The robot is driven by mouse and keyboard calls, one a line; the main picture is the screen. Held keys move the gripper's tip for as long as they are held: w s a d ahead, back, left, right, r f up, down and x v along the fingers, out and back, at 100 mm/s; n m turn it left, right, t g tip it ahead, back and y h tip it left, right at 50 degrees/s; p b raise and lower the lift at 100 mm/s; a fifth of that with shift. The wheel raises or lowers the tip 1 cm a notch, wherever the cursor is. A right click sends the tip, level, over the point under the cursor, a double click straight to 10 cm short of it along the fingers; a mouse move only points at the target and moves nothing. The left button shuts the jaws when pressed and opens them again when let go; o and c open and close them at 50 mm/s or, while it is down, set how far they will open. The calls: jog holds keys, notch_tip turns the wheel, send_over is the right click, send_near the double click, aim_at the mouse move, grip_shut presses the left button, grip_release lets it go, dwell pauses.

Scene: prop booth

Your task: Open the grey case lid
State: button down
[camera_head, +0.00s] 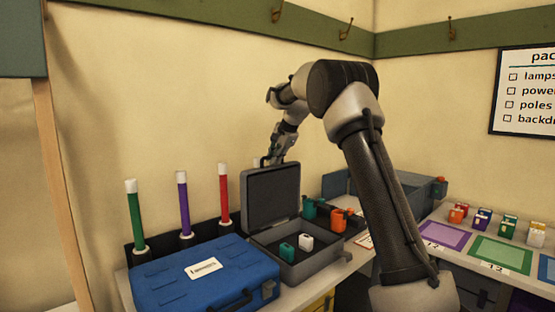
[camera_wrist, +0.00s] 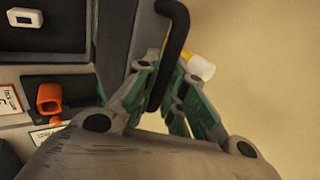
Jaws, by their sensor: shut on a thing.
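The grey case (camera_head: 318,265) stands on the bench with its lid (camera_head: 270,198) raised to about upright at the back left of the base. A small green item (camera_head: 287,251) and a small white item (camera_head: 306,241) lie inside. My gripper (camera_head: 266,161) is behind the lid's top edge, partly hidden by it. In the wrist view my gripper (camera_wrist: 165,85) is shut on the lid's black handle (camera_wrist: 176,40), which passes between the fingers. The lid (camera_wrist: 113,40) shows beside it, seen nearly edge-on.
A closed blue case (camera_head: 205,275) sits directly left of the grey case. Green, purple and red tubes (camera_head: 223,195) stand behind it, near the wall. Teal and orange items (camera_head: 338,219) are to the right. My arm passes over the bench's right side. Coloured mats (camera_head: 500,252) lie further right.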

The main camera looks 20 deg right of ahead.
jog(key=shift+w+a+f, duration=0.1)
jog(key=shift+w+a, duration=0.15)
jog(key=shift+w, duration=0.15)
jog(key=c, duration=1.5)
grip_release()
jog(key=v, duration=1.2)
